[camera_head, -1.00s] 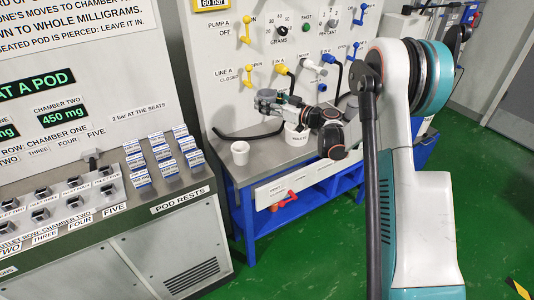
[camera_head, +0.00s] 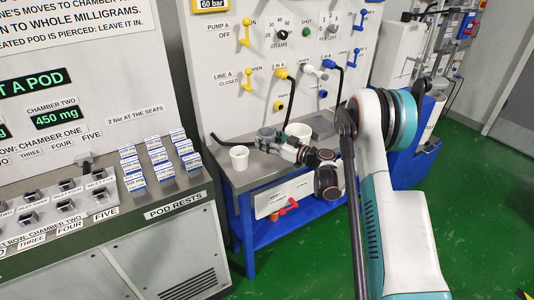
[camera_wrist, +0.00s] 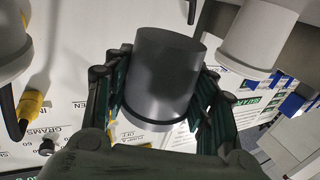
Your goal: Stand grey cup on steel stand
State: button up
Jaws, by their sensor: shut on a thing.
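The grey cup (camera_wrist: 165,75) is a plain dark-grey cylinder with a dark band near one end. My gripper (camera_wrist: 160,100) is shut on it, with a finger on each side of the cup in the wrist view. In the head view my gripper (camera_head: 268,134) is low over the steel-topped bench, just right of a white cup (camera_head: 239,157); the grey cup is small there and hard to make out. I cannot pick out the steel stand for certain. A flat grey block (camera_head: 321,126) lies on the bench to the right of my gripper.
A second white vessel (camera_head: 299,131) stands behind my wrist. The wrist view shows white vessels at the upper left (camera_wrist: 12,40) and upper right (camera_wrist: 255,35). The panel (camera_head: 290,60) with valves and hoses rises behind the bench. Pod boxes (camera_head: 160,160) stand to the left.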

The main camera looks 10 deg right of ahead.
jog(key=shift+f+b, duration=0.8)
jog(key=shift+f, duration=1.5)
jog(key=shift+f, duration=0.15)
jog(key=o, duration=1)
jog(key=shift+o, duration=0.2)
